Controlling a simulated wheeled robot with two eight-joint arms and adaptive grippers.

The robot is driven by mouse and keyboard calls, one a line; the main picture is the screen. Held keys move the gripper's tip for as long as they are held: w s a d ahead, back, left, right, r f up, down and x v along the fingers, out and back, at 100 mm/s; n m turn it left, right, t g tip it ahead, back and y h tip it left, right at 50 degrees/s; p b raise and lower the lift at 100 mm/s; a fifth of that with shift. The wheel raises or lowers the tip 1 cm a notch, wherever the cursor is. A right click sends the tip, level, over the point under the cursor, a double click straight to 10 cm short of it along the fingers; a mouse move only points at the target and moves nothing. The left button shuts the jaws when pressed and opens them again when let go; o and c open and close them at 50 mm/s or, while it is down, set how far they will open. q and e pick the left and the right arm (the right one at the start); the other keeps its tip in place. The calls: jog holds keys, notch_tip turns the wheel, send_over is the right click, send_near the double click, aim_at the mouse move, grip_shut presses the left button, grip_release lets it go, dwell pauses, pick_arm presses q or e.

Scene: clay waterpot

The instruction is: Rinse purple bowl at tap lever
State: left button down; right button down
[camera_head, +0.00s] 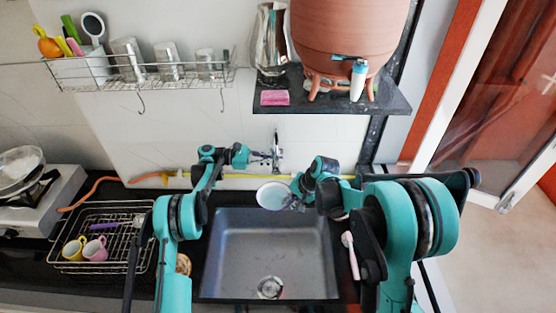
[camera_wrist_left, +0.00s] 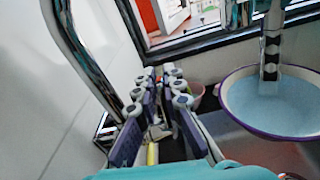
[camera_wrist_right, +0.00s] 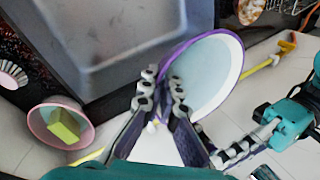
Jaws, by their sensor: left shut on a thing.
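The purple bowl (camera_head: 273,195), pale blue inside with a purple rim, is over the back of the sink. It also shows in the left wrist view (camera_wrist_left: 270,100) and the right wrist view (camera_wrist_right: 215,75). My right gripper (camera_wrist_right: 164,80) is shut on its rim, with one finger inside the bowl. The chrome tap (camera_head: 276,150) stands at the wall behind the sink; its curved pipe (camera_wrist_left: 85,55) fills the left of the left wrist view. My left gripper (camera_head: 264,155) is shut at the tap, on what appears to be its lever, mostly hidden by the fingers.
The grey sink (camera_head: 250,250) is empty. A pink bowl with a yellow sponge (camera_wrist_right: 62,125) stands right of it. A dish rack with cups (camera_head: 90,250) is at left. A shelf (camera_head: 330,100) with a clay pot (camera_head: 345,40) hangs above right. A yellow hose runs behind.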

pick_arm(q)
jog(key=c, duration=1.6)
grip_release()
jog(key=a, duration=0.8)
jog(key=a+r, duration=0.1)
jog(key=a, duration=0.3)
jog(key=shift+f+b, duration=0.55)
jog(key=shift+f, duration=0.05)
pick_arm(e)
jog(key=s, duration=0.8)
jog(key=shift+a, duration=0.15)
